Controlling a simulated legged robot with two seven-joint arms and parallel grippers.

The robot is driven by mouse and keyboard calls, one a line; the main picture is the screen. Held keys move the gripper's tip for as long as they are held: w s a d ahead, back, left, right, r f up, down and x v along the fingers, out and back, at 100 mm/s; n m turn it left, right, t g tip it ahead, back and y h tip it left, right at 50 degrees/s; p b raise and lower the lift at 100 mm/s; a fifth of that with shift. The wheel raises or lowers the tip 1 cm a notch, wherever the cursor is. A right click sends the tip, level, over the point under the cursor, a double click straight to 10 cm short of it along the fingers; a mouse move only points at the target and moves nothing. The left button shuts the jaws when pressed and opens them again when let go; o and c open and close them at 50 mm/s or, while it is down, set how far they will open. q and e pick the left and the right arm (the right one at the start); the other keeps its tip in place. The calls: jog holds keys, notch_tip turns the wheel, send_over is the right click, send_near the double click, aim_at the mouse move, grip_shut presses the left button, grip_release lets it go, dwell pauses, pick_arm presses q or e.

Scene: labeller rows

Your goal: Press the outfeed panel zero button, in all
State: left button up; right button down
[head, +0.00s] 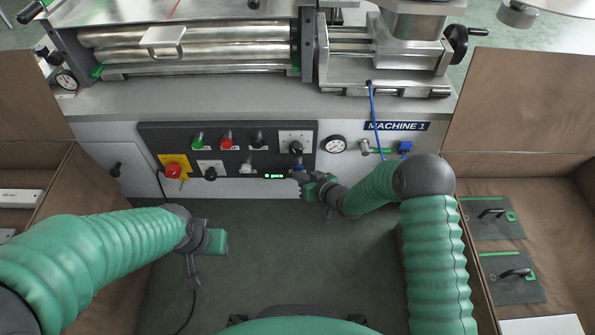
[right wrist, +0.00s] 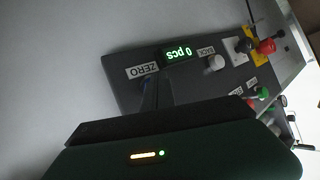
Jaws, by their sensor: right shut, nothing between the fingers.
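The black control panel (head: 272,150) is on the front of the machine; it also shows in the right wrist view (right wrist: 130,95). At its lower right is a lit green display (head: 274,176), which reads "0 pcs" in the right wrist view (right wrist: 177,53). Beside the display is the white ZERO label (right wrist: 142,70). My right gripper (head: 299,178) is shut and empty, with its fingertips (right wrist: 150,95) at the panel just by that label. The zero button is hidden behind the fingers, so I cannot tell whether they touch it. My left gripper (head: 192,272) hangs low, away from the panel.
The panel also carries a green switch (head: 198,141), a red one (head: 227,142) and a red knob on yellow (head: 173,170). A gauge (head: 335,144) and blue cable (head: 374,115) are right of it. Brown side walls (head: 520,100) flank the space.

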jog(key=shift+w, duration=0.1)
dwell(0.3)
jog(key=shift+s+p, duration=0.45)
jog(key=shift+s, duration=0.5)
jog(key=s+p, duration=0.2)
jog(key=s, duration=0.3)
jog(key=shift+r, duration=0.1)
dwell(0.5)
